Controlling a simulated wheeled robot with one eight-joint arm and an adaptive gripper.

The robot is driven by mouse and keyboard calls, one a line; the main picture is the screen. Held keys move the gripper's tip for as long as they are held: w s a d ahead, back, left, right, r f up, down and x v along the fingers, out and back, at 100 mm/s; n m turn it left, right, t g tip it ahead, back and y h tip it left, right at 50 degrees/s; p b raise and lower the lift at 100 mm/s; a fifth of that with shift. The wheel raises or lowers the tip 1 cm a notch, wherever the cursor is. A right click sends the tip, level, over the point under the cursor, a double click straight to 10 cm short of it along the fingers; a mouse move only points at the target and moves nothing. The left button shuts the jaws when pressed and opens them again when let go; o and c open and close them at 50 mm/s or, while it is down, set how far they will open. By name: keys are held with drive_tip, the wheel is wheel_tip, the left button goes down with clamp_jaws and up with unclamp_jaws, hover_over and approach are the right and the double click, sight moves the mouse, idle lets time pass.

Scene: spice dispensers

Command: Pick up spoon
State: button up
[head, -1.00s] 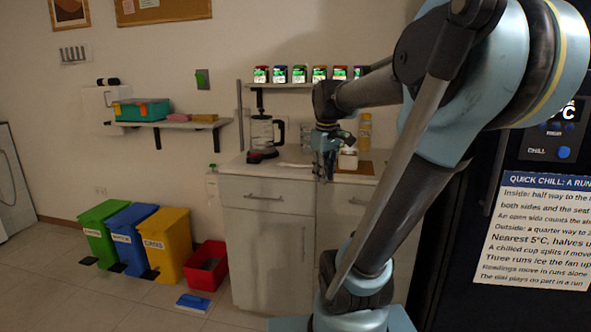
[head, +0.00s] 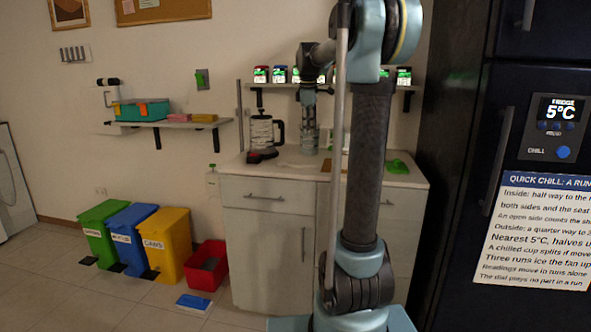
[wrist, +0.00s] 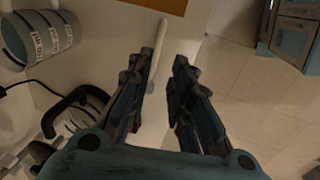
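A pale, slim rod-like thing, which looks like the spoon's handle (wrist: 159,42), lies on the counter in the wrist view. Its lower part runs behind the left fingertip. The rest of it is hidden, and I cannot make it out clearly in the head view. My gripper (wrist: 166,68) is open and empty, its two fingers apart with the handle close to the left finger. In the head view my gripper (head: 309,140) points down over the countertop, right of the glass press.
The glass press (head: 262,132) with a black handle stands on the counter (head: 232,169). A striped, lettered container (wrist: 42,38) is at the wrist view's upper left. A brown board (wrist: 160,4) lies beyond the fingertips. A green item (head: 397,166) is at the counter's right; the fridge (head: 470,130) stands beside.

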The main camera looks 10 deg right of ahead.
hover_over(298, 166)
drive_tip(key=s+d, duration=0.2)
drive_tip(key=d, duration=0.3)
drive_tip(key=f, duration=1)
drive_tip(key=shift+s+a+f, duration=0.1)
drive_tip(key=shift+a+f, duration=0.15)
drive_tip(key=shift+f, duration=0.15)
drive_tip(key=shift+w+a+f, duration=0.1)
drive_tip(key=shift+w+f, duration=0.1)
drive_tip(key=shift+f, duration=0.65)
drive_tip(key=shift+w+f, duration=0.25)
drive_tip(key=shift+f, duration=0.65)
drive_tip(key=shift+w+a+f, duration=0.1)
drive_tip(key=shift+w+f, duration=0.1)
drive_tip(key=shift+f, duration=0.65)
drive_tip(key=shift+d, duration=0.1)
clamp_jaws()
